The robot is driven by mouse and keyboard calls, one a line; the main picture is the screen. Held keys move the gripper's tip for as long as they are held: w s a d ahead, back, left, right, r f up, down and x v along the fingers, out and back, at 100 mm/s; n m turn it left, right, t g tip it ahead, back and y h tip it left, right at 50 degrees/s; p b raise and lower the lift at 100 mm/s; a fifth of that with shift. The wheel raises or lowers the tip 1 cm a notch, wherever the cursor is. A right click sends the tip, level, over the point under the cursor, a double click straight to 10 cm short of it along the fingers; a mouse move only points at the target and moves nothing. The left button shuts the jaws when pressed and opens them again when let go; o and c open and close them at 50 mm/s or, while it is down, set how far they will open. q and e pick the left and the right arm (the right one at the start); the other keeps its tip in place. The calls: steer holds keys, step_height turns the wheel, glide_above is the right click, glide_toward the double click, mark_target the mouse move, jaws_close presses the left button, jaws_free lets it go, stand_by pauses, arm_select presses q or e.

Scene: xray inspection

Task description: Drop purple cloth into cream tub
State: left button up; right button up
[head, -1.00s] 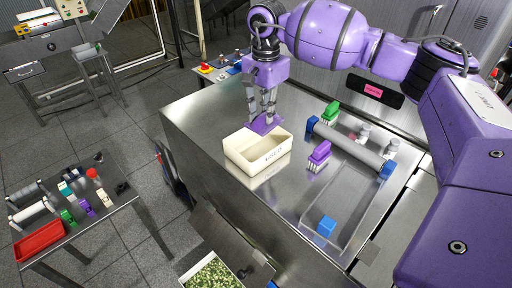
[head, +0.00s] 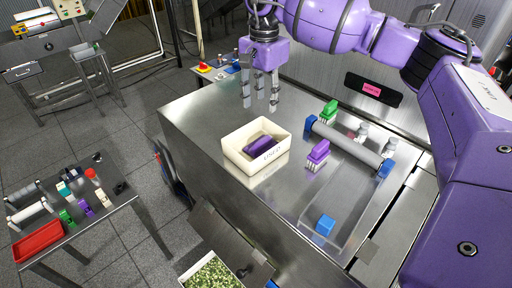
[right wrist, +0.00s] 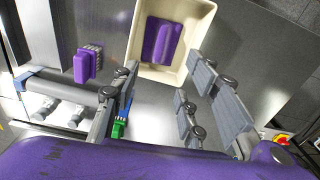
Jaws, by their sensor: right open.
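The cream tub (head: 237,158) stands on the steel table, its front marked with dark lettering. The purple cloth (head: 259,144) lies inside the tub; both the cloth (right wrist: 161,41) and the tub (right wrist: 140,37) also show at the top of the right wrist view. My right gripper (head: 260,105) is open and empty, above and behind the tub in the head view. Its fingers (right wrist: 160,115) are spread in the right wrist view, with nothing between them. My left gripper is not in view.
A purple brush (head: 319,151) and a green brush (head: 330,110) stand right of the tub. A grey roller (head: 347,142) with blue ends, small bottles and a blue block (head: 325,225) are further right. A side table at left holds a red tray (head: 38,241).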

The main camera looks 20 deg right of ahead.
step_height(320, 180, up, 8)
steer(key=shift+f, duration=0.1)
stand_by(0.5)
